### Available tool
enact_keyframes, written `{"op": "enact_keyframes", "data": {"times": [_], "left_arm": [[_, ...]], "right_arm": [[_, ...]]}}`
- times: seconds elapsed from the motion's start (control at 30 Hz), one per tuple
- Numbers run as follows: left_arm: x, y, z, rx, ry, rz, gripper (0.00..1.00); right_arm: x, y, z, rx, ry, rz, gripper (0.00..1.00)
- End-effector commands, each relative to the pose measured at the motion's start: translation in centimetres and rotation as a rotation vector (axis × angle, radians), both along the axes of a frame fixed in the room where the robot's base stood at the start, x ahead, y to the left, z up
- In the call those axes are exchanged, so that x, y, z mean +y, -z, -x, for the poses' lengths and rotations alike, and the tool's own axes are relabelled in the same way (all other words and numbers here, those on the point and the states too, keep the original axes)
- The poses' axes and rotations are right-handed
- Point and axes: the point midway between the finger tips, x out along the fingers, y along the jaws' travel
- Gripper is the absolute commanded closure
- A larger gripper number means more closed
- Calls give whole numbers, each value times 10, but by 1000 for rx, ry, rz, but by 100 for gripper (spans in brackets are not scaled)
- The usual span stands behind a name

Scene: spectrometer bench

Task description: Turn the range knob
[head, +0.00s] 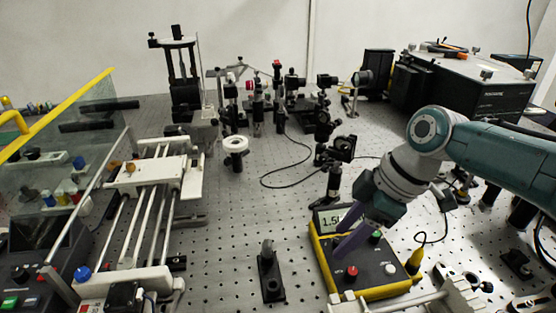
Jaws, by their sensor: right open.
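A yellow-cased meter (374,291) with a dark front panel lies on the bench at the lower right. Its display (330,222) reads about 1.5, with the last part covered. A red knob or terminal (351,271), a white one (390,268) and a green one (376,236) show on the panel. I cannot tell which control is the range knob; my fingers may hide it. Contact is not clear. My left gripper is out of view.
A yellow plug (414,261) with a cable stands at the meter's right edge. A black post holder (270,273) stands to its left. Optics on posts (332,182) rise behind it. A rail stage (154,176) fills the left. Bare perforated bench (220,255) lies between.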

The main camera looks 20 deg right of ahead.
Motion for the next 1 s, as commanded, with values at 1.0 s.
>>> {"op": "enact_keyframes", "data": {"times": [1.0], "left_arm": [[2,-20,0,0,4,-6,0]], "right_arm": [[-29,-89,23,0,-1,1,47]]}}
